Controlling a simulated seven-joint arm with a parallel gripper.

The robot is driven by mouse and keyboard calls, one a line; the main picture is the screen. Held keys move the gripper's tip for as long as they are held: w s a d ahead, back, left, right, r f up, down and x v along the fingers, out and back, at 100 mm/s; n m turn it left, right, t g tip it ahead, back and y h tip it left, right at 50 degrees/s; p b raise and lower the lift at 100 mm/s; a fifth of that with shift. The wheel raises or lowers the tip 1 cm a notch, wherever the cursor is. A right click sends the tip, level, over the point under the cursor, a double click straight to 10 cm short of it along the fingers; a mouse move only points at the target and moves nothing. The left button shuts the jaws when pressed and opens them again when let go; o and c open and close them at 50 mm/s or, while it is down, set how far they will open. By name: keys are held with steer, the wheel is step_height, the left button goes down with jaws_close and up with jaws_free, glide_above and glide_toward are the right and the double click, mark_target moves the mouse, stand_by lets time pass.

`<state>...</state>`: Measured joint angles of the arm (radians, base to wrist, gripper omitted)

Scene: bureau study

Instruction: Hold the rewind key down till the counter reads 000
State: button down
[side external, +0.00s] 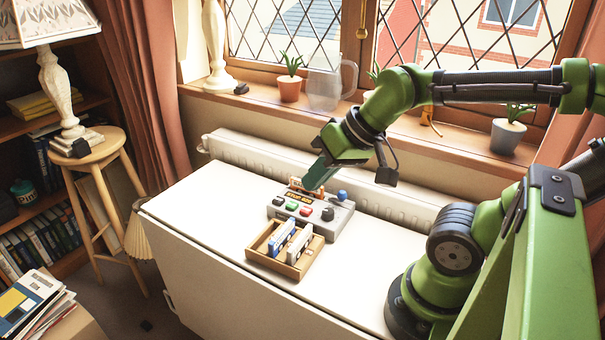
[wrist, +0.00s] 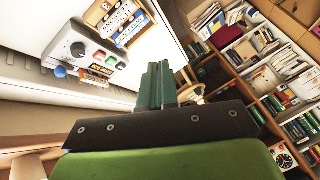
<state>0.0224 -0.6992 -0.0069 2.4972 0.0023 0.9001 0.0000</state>
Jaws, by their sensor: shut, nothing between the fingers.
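A grey tape machine (side external: 338,222) stands on the white table and also shows at the upper left of the wrist view (wrist: 72,28). Its front has a row of small coloured keys, among them a green key (side external: 292,206) and a red key (side external: 306,211). I cannot tell which is the rewind key. My gripper (side external: 311,187) is shut and empty, pointing down near the machine's back. In the wrist view its green fingers (wrist: 158,66) appear apart from the machine.
A wooden tray (side external: 297,276) with cassettes stands in front of the machine. A dark knob (side external: 327,214) and a blue knob (side external: 342,195) are at its right. A white radiator (side external: 240,150) runs behind the table. The table's left part (side external: 195,205) is clear.

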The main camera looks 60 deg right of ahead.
steer(key=w+d+f+m+y, duration=0.2)
steer(key=w+d+f+m, duration=0.25)
steer(key=w+m, duration=0.45)
steer(key=m+t+h, duration=0.2)
steer(key=m, duration=0.9)
glide_above(282, 201)
step_height(282, 201, down, 4)
steer(key=shift+w+d+r, duration=0.1)
steer(key=shift+r, duration=0.15)
steer(key=shift+f, duration=0.15)
steer(key=shift+f, duration=4.3)
steer(key=shift+f, duration=0.1)
steer(key=shift+f, duration=0.3)
steer(key=shift+f, duration=0.55)
